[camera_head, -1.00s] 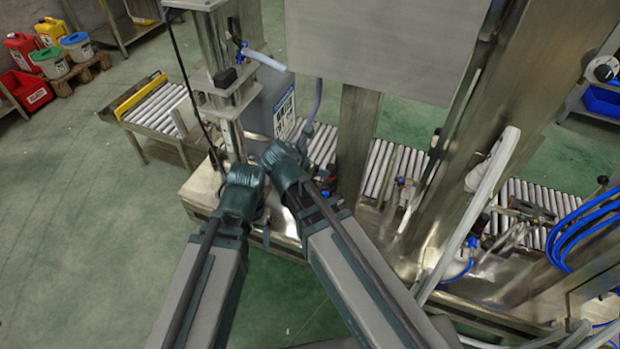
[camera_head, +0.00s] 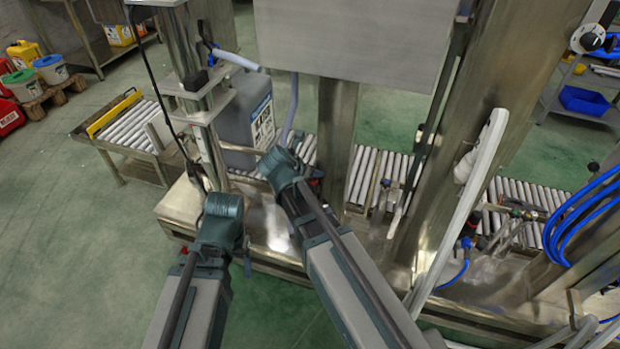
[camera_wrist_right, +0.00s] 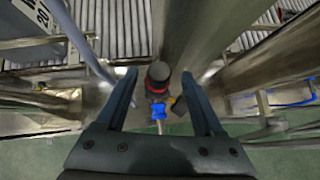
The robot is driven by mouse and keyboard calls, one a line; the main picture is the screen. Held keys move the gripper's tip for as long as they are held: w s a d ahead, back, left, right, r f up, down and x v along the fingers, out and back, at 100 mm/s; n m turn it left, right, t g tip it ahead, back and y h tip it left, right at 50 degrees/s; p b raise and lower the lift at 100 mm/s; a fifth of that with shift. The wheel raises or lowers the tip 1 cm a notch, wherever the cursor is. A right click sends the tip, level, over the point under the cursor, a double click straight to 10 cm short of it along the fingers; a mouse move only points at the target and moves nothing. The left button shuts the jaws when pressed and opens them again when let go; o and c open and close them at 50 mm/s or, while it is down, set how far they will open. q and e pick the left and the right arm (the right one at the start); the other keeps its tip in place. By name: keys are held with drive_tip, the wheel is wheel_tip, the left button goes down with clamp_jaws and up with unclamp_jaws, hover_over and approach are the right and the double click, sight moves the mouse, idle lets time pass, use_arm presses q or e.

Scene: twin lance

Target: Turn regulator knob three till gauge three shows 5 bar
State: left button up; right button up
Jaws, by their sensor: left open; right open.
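A black knob with a red ring (camera_wrist_right: 158,76) sits between the fingertips of my right gripper (camera_wrist_right: 159,80) in the right wrist view. That gripper is open, with a gap on both sides of the knob. I cannot tell the knob's number, and no gauge reading is legible. In the head view my right wrist (camera_head: 282,166) hides most of this spot. My left gripper (camera_head: 228,228) is open and empty at the left, over the machine's front edge; its fingers are mostly hidden.
A grey canister (camera_head: 246,120) stands behind the steel post. A roller conveyor (camera_head: 365,178) runs behind the machine. More fittings (camera_head: 385,184) stand to the right, near a slanted white tube (camera_head: 462,205) and blue hoses (camera_head: 580,225).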

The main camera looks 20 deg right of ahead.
drive_tip(key=shift+b+x, duration=0.7)
drive_tip(key=shift+x, duration=0.85)
drive_tip(key=shift+w, duration=0.1)
